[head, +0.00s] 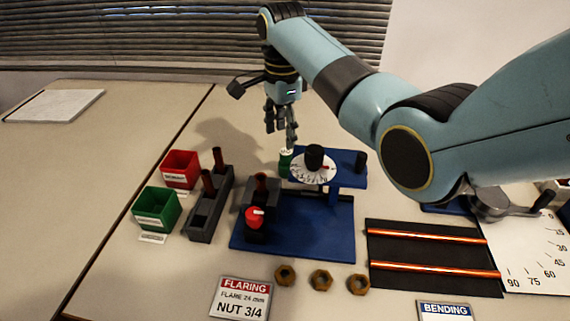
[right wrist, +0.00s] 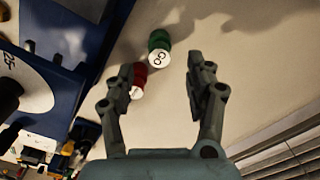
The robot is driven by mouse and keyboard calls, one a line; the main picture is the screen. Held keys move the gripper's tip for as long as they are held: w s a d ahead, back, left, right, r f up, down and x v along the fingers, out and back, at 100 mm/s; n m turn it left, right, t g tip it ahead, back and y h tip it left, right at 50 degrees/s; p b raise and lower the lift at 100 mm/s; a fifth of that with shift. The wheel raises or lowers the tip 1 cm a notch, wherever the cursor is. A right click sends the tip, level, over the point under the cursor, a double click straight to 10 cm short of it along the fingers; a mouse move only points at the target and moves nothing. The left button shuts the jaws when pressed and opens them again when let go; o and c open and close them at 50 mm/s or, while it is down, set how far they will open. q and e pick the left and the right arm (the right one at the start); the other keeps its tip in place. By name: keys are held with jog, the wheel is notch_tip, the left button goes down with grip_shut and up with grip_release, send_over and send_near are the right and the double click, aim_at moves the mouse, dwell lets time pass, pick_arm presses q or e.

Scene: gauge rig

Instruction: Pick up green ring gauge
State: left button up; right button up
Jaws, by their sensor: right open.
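The green ring gauge (head: 284,163) is a short green cylinder with a white top, standing on the table behind the blue rig, left of the dial. In the right wrist view it shows as a green cylinder (right wrist: 158,46) with "GO" on its white face, beyond the fingertips. A red gauge (right wrist: 138,79) with a white face is close by it, nearer the left finger. My right gripper (head: 281,138) is above the green gauge, pointing down. In the right wrist view its fingers (right wrist: 158,85) are apart with nothing held. My left gripper is not in view.
The blue rig (head: 292,238) with a white dial (head: 313,171) stands right beside the gauge. A grey rack (head: 208,212), a red bin (head: 180,168) and a green bin (head: 156,208) are to the left. Copper tubes (head: 430,236) lie right.

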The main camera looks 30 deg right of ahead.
aim_at(285, 151)
jog(key=f, duration=0.4)
jog(key=f+b, duration=0.1)
jog(key=f, duration=0.1)
jog(key=shift+d+f, duration=0.3)
jog(key=shift+f, duration=0.1)
grip_shut()
